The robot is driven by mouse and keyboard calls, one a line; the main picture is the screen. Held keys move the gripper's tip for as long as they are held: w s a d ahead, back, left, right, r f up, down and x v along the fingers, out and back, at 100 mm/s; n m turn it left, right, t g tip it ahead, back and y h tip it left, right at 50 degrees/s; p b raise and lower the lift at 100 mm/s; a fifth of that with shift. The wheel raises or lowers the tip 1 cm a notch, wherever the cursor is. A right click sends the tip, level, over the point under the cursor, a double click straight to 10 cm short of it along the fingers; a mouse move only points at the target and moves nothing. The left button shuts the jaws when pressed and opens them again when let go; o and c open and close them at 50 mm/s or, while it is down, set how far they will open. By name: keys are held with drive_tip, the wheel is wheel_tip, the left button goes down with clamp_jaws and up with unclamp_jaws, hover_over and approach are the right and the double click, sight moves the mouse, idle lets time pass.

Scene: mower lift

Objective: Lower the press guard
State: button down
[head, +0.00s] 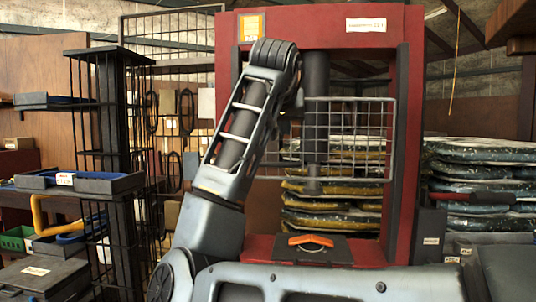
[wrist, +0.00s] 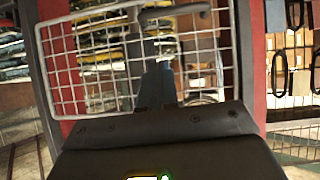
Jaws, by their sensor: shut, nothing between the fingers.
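The press guard (head: 350,125) is a light wire-mesh panel in the red press frame (head: 400,150). In the head view it hangs across the upper middle of the opening, with a gap beneath it. In the wrist view the guard (wrist: 90,60) fills the upper part of the picture, between red posts. My gripper (wrist: 159,72) is shut and empty, its dark fingers in front of the mesh. I cannot tell whether they touch it. In the head view my raised arm covers the opening's left side, and my gripper is not visible.
A dark press ram (head: 315,75) hangs inside the frame. Stacked bags (head: 480,160) are behind and to the right. A black rack with trays (head: 105,182) stands at the left.

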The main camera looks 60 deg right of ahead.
drive_tip(key=x, duration=0.3)
drive_tip(key=a+f+p+x, duration=0.1)
drive_tip(key=x, duration=0.3)
drive_tip(key=f+p+x, duration=0.1)
drive_tip(key=x, duration=0.3)
drive_tip(key=shift+w+f, duration=0.15)
drive_tip(key=shift+f, duration=0.05)
wheel_tip(320, 180, down, 26)
drive_tip(key=b, duration=0.8)
drive_tip(key=shift+y, duration=0.3)
